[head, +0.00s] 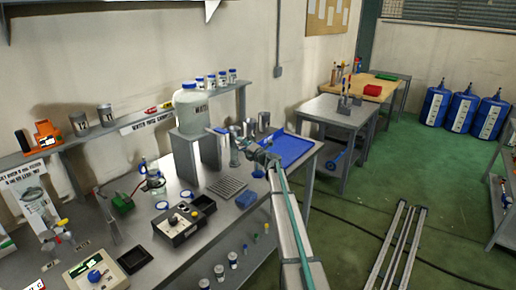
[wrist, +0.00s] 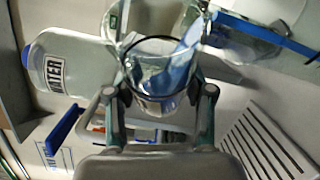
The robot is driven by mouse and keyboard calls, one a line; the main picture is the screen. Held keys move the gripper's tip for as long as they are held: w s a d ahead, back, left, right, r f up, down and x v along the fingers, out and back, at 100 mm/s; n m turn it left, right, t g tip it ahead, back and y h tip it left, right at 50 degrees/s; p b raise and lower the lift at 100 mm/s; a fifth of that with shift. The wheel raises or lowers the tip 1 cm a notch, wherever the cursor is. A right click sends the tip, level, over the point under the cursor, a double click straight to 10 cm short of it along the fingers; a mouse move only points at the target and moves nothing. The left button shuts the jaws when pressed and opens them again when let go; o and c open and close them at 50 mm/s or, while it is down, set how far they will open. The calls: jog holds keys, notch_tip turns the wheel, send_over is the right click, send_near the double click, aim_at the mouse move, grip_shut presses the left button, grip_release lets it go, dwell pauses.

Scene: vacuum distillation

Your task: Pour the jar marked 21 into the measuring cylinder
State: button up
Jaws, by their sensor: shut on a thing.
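My gripper (wrist: 160,92) is shut on a clear glass jar (wrist: 158,72), with one finger on each side of it. The jar's open mouth shows in the wrist view; no number can be read on it. The wrist view is rolled, with the water container lying sideways. Another clear glass vessel (wrist: 150,20) shows just beyond the jar's rim; I cannot tell if they touch. In the head view my gripper (head: 266,160) is over the bench, just right of a clear upright vessel, seemingly the measuring cylinder (head: 235,150). The held jar is hard to make out there.
A large white water container (head: 188,108) stands on a raised stand behind. Metal cups (head: 264,121) and a blue tray (head: 307,150) are behind and right of my gripper. A slotted rack (head: 227,187) and a black control box (head: 180,224) lie left and in front.

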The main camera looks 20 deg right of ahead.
jog(key=shift+d+r+m+t+p, duration=0.3)
jog(key=shift+r+m, duration=0.25)
jog(key=shift+m, duration=0.3)
jog(key=shift+d+r+m+t+p, duration=0.15)
jog(key=shift+r+m+t+p, duration=0.25)
jog(key=shift+m, duration=0.45)
dwell(1.9)
jog(key=shift+a+f+n+g+b, duration=0.15)
jog(key=shift+f+n+g+b, duration=0.45)
jog(key=shift+n, duration=0.4)
jog(key=shift+a+f+n, duration=0.3)
jog(key=shift+f+n, duration=0.05)
jog(key=shift+n, duration=0.35)
jog(key=shift+f, duration=0.1)
